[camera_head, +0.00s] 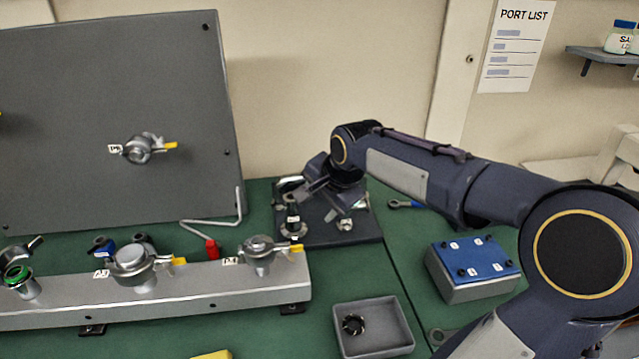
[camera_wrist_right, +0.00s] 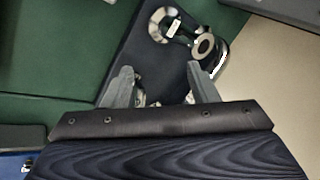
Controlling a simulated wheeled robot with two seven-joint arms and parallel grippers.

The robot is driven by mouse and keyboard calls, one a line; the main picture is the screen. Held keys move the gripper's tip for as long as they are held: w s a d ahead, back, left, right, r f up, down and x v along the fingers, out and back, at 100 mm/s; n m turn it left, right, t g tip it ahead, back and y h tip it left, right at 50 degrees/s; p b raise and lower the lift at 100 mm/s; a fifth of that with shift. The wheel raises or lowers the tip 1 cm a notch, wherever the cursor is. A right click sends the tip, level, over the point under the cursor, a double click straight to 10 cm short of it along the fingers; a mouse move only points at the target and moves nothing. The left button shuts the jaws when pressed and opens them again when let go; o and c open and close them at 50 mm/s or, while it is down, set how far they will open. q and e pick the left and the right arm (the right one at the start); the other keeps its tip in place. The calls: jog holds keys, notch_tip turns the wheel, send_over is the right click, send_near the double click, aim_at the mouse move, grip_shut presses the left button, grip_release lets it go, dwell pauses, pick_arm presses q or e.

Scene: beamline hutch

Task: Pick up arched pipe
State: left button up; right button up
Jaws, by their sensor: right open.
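The arched pipe (camera_head: 290,182) looks like a shiny metal piece at the dark base block's back left, partly hidden by my right gripper; I cannot make out its full shape. In the right wrist view, shiny metal rings and a curved metal edge (camera_wrist_right: 219,58) show beyond the fingertips, probably parts of it and its fittings. My right gripper (camera_head: 316,192) is over the dark base block, close to the metal piece. Its two fingers (camera_wrist_right: 160,82) are apart, with no object clearly held between them. My left gripper is not in view.
The dark base block (camera_head: 355,232) carries small metal fittings. A long metal rail (camera_head: 205,296) with clamps lies at left, below an upright grey panel (camera_head: 70,120).

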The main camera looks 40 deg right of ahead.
jog(key=w+d+f+m+h, duration=0.1)
jog(key=w+d+f+m, duration=0.1)
jog(key=w, duration=0.3)
jog(key=w+d+f+m, duration=0.3)
jog(key=w+d, duration=0.2)
jog(key=w+d+f+m+h+p, duration=0.1)
jog(key=w+d+f+m, duration=0.1)
jog(key=w+d, duration=0.2)
jog(key=shift+w+d+f+m+h, duration=0.3)
jog(key=shift+w+f+m, duration=0.1)
jog(key=shift+w, duration=0.15)
jog(key=shift+r, duration=0.1)
jog(key=c, duration=1.1)
